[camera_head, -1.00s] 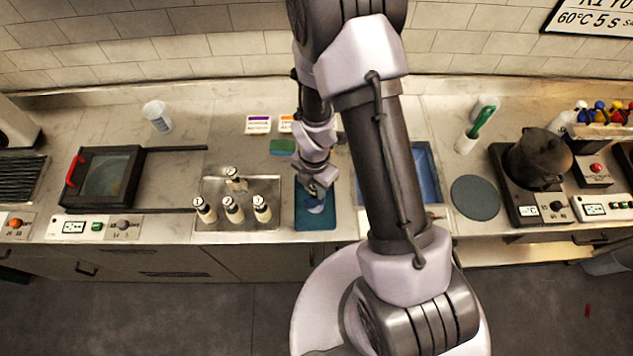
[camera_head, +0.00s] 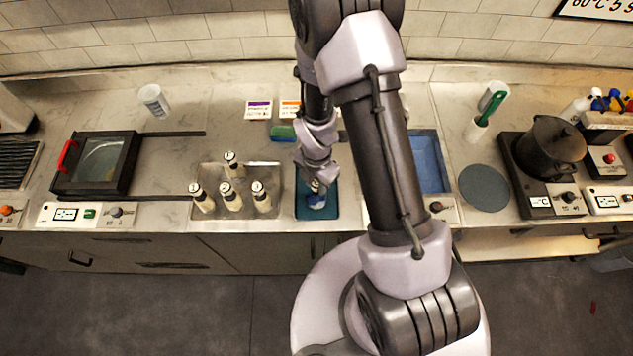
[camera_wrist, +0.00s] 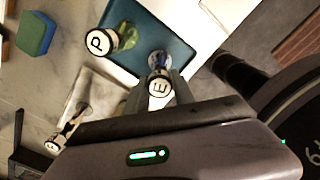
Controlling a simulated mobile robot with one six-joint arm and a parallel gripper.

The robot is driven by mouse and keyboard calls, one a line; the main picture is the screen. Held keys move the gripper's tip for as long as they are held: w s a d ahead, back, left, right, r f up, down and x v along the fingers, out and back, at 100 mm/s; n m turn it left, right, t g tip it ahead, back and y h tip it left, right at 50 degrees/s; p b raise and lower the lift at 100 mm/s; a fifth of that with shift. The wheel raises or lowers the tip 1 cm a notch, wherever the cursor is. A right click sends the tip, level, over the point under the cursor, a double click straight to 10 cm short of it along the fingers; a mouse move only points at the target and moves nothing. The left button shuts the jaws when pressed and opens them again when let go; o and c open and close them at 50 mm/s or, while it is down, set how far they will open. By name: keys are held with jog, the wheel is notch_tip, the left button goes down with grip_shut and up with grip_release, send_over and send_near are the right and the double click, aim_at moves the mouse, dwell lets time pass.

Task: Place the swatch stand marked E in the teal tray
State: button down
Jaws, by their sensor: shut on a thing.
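The swatch stand marked E (camera_wrist: 160,87) has a round white cap with a black letter and a blue lower part. My gripper (camera_wrist: 158,78) is shut on it, and the stand is over or in the teal tray (camera_wrist: 165,25); I cannot tell if its base touches the tray floor. A stand marked P (camera_wrist: 101,42), with a greenish body, is in the same tray beside it. In the head view the teal tray (camera_head: 303,210) lies under my gripper (camera_head: 317,190), which hides part of it.
A metal tray (camera_head: 215,211) with several capped stands is left of the teal tray. A green and blue sponge (camera_head: 282,133) and two labelled cards lie behind. A blue basin (camera_head: 430,165) is at right, partly behind my arm. A pot (camera_head: 550,145) stands farther right.

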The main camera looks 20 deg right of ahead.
jog(key=shift+f+b, duration=0.4)
jog(key=shift+f, duration=0.1)
jog(key=c, duration=1)
grip_release()
jog(key=shift+o, duration=0.6)
jog(key=o, duration=0.3)
jog(key=shift+r, duration=0.15)
notch_tip(320, 180, up, 7)
jog(key=p, duration=0.5)
